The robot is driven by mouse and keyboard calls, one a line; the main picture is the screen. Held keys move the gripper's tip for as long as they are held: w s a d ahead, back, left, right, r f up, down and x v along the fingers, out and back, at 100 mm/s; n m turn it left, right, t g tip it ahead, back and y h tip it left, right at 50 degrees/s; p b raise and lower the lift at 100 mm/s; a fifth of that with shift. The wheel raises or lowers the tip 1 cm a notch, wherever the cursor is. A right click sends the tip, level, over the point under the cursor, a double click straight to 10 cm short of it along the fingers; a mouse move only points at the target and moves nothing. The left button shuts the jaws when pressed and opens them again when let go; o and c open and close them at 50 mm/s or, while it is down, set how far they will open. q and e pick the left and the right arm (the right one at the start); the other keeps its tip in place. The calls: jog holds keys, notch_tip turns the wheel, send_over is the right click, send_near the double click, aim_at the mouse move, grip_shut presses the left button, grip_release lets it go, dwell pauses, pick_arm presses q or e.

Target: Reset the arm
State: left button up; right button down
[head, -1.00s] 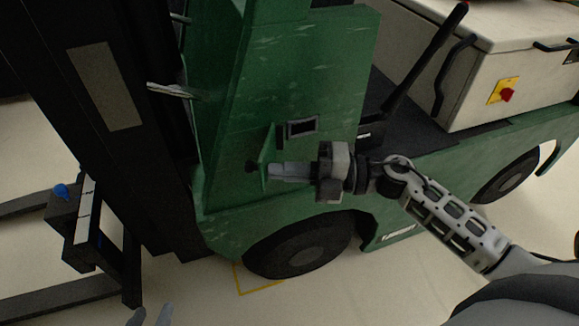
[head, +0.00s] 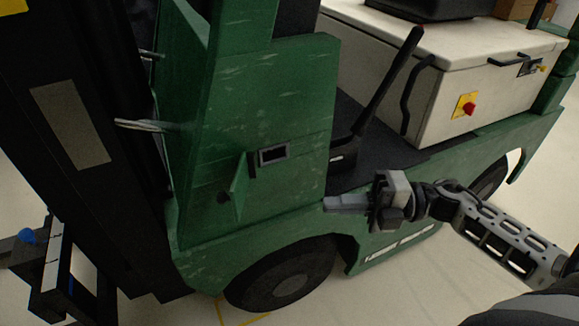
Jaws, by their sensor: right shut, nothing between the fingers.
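My right gripper (head: 335,203) reaches in from the right in the head view. Its fingers are together with nothing between them and point left. It appears in front of the lower green side of a forklift-like vehicle (head: 262,110), to the right of a small dark-framed slot (head: 273,154) and a green flap (head: 239,187). The picture shows a gap between the fingertips and the flap. My left gripper is not in view.
A white box (head: 450,85) with a red knob (head: 469,108) stands on the vehicle's deck. A black lever (head: 390,80) rises beside it. A wheel (head: 282,280) is below the gripper, and a dark mast (head: 75,125) with forks stands at left. Pale floor shows below.

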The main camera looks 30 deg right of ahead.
pick_arm(q)
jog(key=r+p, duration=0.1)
jog(key=p, duration=0.1)
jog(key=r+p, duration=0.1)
jog(key=p, duration=0.2)
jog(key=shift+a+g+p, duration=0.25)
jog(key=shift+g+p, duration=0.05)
pick_arm(e)
jog(key=s+a+f+m+t+h, duration=0.1)
jog(key=a+f+m+h, duration=0.4)
jog(key=m, duration=0.9)
jog(key=s+a+f+m+t+h, duration=0.1)
jog(key=s+a+f+m+h, duration=0.2)
jog(key=m, duration=1.1)
jog(key=a+f+h, duration=0.2)
jog(key=a+h, duration=0.2)
jog(key=shift+s+a+f+m+t+h, duration=0.2)
jog(key=shift+s+f+m+t+h, duration=0.1)
jog(key=shift+m+t+h, duration=0.1)
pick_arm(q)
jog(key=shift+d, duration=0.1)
pick_arm(e)
jog(key=shift+d, duration=0.1)
